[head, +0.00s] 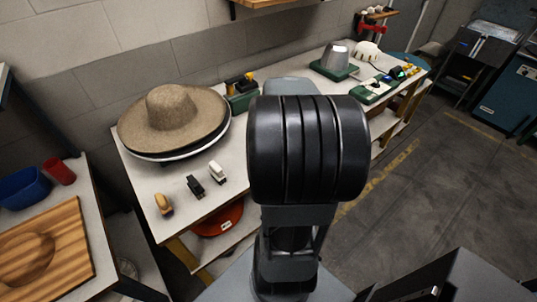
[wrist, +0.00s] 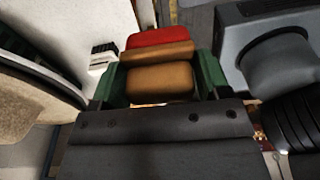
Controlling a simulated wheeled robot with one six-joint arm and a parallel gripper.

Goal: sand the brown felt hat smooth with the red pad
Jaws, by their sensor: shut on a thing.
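The brown felt hat (head: 172,108) sits crown up, its wide brim on a round dark and white base, at the left end of the workbench. Its tan brim (wrist: 35,100) also shows at the left of the wrist view. My gripper (wrist: 160,72) has green fingers, shut on the red pad (wrist: 160,37), a tan block with a red face at its far side. The brim is to the left of the gripper, apart from the pad in that view.
A grey cone (head: 336,56) on a green base is farther back.

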